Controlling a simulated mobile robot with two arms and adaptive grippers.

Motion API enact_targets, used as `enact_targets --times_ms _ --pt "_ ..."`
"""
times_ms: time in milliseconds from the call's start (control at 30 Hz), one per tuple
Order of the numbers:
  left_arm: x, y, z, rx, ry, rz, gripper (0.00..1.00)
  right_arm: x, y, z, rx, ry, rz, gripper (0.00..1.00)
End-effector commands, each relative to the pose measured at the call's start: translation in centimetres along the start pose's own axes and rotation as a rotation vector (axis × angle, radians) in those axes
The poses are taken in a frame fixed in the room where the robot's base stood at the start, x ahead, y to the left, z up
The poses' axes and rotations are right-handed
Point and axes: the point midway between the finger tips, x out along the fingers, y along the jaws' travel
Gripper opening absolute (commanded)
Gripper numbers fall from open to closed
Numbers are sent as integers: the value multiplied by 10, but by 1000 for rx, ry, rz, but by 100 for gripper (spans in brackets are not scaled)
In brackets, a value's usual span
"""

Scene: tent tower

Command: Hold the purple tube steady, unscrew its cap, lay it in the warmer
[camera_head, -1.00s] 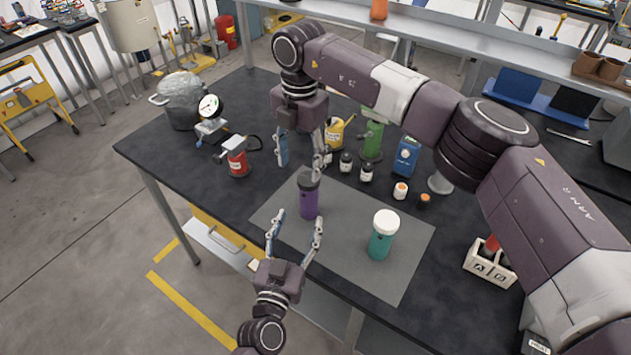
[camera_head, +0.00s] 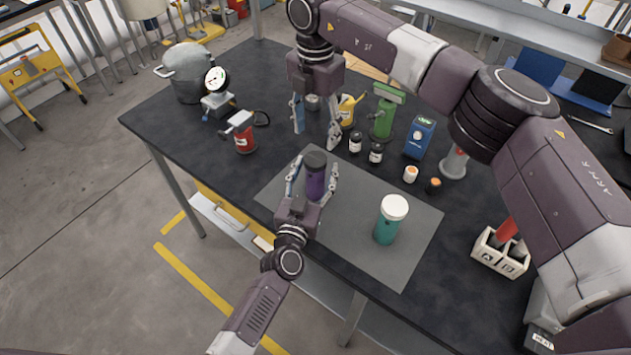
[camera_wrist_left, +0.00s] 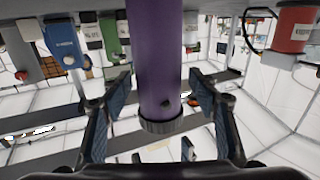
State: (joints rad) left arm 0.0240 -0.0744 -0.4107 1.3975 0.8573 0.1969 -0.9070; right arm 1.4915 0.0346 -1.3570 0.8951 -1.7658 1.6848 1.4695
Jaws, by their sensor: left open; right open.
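The purple tube (camera_head: 316,183) with a dark grey cap (camera_head: 316,160) stands upright on the grey mat (camera_head: 400,272). My left gripper (camera_head: 314,170) is open, with one finger on each side of the tube. In the left wrist view the tube (camera_wrist_left: 155,60) runs between the parted fingers (camera_wrist_left: 163,95), with gaps at both sides and a dark ring at its lower end. My right gripper (camera_head: 316,136) is open and empty, above and just behind the cap, fingers pointing down. A grey box (camera_head: 541,335) with a label that seems to read HEAT is partly cut off at bottom right.
A teal tube with a white cap (camera_head: 391,220) stands on the mat to the right. A white two-slot holder marked A and B (camera_head: 497,255) is further right. Small bottles (camera_head: 376,154), a blue box (camera_head: 419,138) and a green device (camera_head: 384,110) stand behind. A red can (camera_head: 244,140) is at left.

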Motion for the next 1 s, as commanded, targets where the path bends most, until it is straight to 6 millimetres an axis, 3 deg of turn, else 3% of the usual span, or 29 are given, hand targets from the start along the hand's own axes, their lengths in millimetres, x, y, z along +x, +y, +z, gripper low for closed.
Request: enact_targets --times_ms 167,667,1000 --pt "0 0 0 0 0 0 55 0 0 0 -1 0 0 54" --pt "0 0 0 0 0 1 0 0 0 0 0 0 0 54" --pt "0 0 -1 0 2 0 0 0 0 -1 96 1 1 54"
